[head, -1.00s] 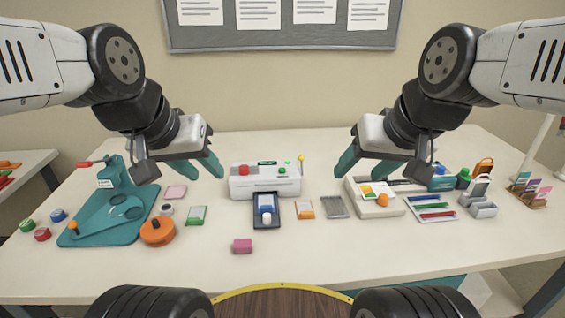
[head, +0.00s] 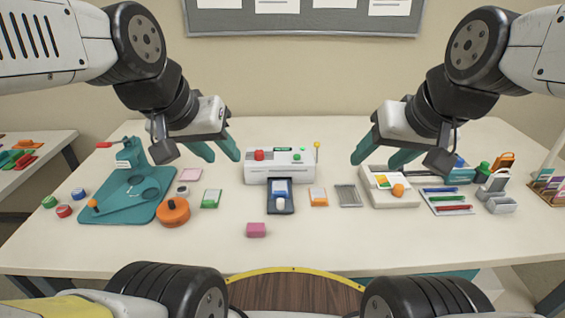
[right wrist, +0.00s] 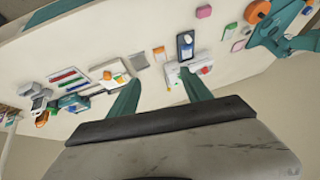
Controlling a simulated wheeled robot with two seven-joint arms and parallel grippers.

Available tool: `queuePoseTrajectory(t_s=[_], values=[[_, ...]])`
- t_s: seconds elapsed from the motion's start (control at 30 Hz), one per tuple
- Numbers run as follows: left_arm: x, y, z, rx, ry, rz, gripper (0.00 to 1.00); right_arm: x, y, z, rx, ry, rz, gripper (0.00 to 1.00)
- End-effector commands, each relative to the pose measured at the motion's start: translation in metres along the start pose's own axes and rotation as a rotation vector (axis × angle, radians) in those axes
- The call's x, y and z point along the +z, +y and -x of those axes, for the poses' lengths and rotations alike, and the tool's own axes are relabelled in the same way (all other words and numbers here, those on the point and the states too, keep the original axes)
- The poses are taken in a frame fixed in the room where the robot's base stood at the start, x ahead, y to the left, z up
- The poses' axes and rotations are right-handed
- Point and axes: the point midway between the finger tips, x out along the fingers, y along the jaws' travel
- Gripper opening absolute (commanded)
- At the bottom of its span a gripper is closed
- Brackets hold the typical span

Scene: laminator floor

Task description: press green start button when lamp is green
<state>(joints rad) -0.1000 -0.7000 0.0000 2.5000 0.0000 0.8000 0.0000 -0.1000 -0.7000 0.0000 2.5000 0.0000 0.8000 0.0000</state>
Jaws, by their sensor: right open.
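The white laminator (head: 255,176) stands at the middle of the table. It carries a red button (head: 259,155), a small dark-green display and a green button (head: 297,157) at its right end. A thin lamp post (head: 317,147) at its right end has a top that looks yellow, not green. My left gripper (head: 223,153) hangs left of the laminator, fingers apart and empty. My right gripper (head: 377,158) hangs right of it, open and empty, apart from the button. The right wrist view shows the laminator (right wrist: 174,75) beyond the fingers of that gripper (right wrist: 160,82).
A dark tray (head: 280,208) with a blue and white item lies before the laminator. A cream box (head: 400,201) and pen tray (head: 447,207) are right. A pink block (head: 256,230) lies in front.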

Motion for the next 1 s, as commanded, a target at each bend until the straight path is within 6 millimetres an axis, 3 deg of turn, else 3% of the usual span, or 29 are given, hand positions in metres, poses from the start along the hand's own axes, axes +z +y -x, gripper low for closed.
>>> queuePoseTrajectory(t_s=[0.47, 0.77, 1.0], values=[[0.0000, 0.0000, 0.0000, 0.000, 0.000, 0.000, 0.36, 0.0000, 0.0000, 0.0000, 0.000, 0.000, 0.000, 0.57], [0.0000, 0.0000, 0.0000, 0.000, 0.000, 0.000, 0.36, 0.0000, 0.0000, 0.0000, 0.000, 0.000, 0.000, 0.00], [0.0000, 0.0000, 0.0000, 0.000, 0.000, 0.000, 0.36, 0.0000, 0.0000, 0.0000, 0.000, 0.000, 0.000, 0.00]])
